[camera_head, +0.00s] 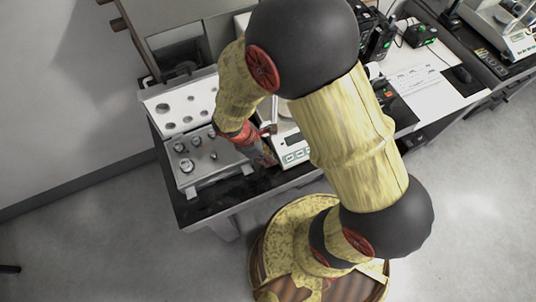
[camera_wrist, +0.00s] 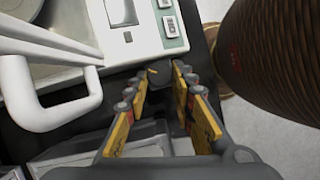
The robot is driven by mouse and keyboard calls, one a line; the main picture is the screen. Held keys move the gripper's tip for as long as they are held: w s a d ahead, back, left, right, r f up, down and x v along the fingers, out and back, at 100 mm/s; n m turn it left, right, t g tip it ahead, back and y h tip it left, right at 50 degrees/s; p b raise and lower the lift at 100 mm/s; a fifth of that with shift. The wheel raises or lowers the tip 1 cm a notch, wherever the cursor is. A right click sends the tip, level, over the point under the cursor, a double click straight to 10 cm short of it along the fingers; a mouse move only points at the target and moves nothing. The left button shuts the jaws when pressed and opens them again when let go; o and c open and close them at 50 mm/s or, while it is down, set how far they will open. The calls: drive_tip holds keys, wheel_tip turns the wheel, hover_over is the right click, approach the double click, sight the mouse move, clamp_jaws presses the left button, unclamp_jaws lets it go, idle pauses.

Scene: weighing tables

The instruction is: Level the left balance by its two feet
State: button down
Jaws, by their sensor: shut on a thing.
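The left balance (camera_head: 293,153), pale with a green-edged front panel, stands on the dark table, partly hidden behind my arm. In the wrist view its front panel (camera_wrist: 150,32) with a dark display and buttons fills the top middle. A dark round foot (camera_wrist: 162,74) with a small yellow mark sits at the panel's near edge. My gripper (camera_wrist: 163,76) has its fingertips closed around this foot; in the head view my gripper (camera_head: 268,160) is low at the balance's left front corner. The other foot and any level bubble cannot be made out.
A grey weight case (camera_head: 213,168) with several metal weights lies just left of the balance, with a white holed board (camera_head: 183,108) behind it. Another balance (camera_head: 522,42) stands far right.

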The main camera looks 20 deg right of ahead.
drive_tip(key=shift+w+m+g+p, duration=0.1)
drive_tip(key=shift+m+g+p, duration=0.2)
drive_tip(key=shift+m+p, duration=0.35)
drive_tip(key=c, duration=1.5)
unclamp_jaws()
drive_tip(key=v, duration=1.2)
drive_tip(key=shift+c, duration=0.4)
